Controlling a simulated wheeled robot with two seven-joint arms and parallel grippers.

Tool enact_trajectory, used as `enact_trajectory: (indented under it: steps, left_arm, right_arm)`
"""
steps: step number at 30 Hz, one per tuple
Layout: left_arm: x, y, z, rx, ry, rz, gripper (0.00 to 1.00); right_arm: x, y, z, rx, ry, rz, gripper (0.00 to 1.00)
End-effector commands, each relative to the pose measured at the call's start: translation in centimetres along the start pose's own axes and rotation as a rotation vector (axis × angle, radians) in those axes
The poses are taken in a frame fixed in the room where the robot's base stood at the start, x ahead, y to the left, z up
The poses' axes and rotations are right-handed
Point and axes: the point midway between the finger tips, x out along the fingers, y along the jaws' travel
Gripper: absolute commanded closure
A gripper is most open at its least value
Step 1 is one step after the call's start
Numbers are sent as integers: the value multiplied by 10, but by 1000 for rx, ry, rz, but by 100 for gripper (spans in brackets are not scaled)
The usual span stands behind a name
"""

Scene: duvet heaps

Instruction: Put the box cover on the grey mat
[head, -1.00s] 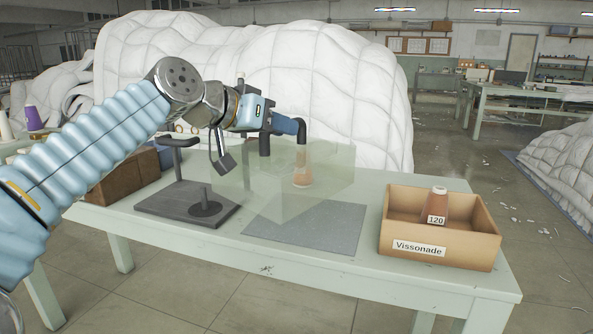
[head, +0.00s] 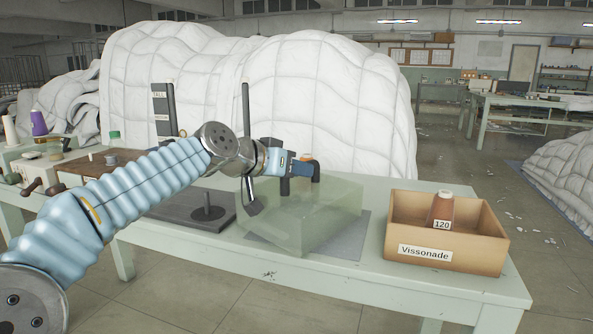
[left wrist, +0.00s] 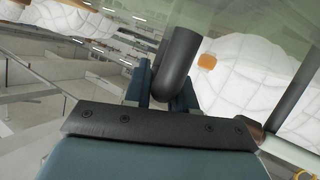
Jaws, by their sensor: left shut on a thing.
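The box cover (head: 325,217) is a see-through, pale green box in the head view. My left gripper (head: 300,170) is shut on the dark handle (head: 316,174) on its top. In the left wrist view the black handle (left wrist: 178,65) shows between the blue fingers, and the cover's clear panel (left wrist: 235,14) fills the top. The grey mat (head: 352,246) lies flat on the table; the cover hides much of it. The cover is over the mat, low and turned relative to it; I cannot tell whether it touches. My right gripper is out of view.
An open cardboard box (head: 417,254) labelled Vissonade stands right of the mat, holding a brown cone (head: 440,208). A dark stand (head: 184,215) is on the left. Another brown cone (head: 307,159) shows partly behind the gripper. White duvets (head: 340,110) rise behind the table (head: 480,284).

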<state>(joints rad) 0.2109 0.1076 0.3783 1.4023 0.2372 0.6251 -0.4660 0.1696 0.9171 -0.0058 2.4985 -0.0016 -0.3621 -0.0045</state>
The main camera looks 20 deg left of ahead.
Motion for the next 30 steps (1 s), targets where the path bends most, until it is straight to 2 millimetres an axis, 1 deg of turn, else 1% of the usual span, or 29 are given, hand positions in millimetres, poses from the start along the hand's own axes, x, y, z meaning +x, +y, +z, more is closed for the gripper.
enact_trajectory:
  steps: [2,3,7,16,17,19,23,27,30]
  left_arm:
    - [1,-1,3,0,1,0,100]
    - [1,0,2,0,0,0,69]
    - [1,0,2,0,0,0,50]
    - [0,0,0,0,0,0,50]
    - [-1,0,-2,0,0,0,50]
    - [-7,-1,0,1,0,-2,50]
    - [-33,-1,1,1,2,-5,50]
    - [-67,-1,0,1,3,-4,50]
    - [-89,0,0,1,2,-3,50]
  right_arm:
    - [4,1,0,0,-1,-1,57]
    - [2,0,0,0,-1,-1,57]
    - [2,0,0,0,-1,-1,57]
    - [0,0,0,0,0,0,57]
    - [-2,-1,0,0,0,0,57]
    - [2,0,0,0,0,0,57]
    - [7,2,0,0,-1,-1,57]
    - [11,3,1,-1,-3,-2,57]
    - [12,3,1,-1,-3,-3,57]
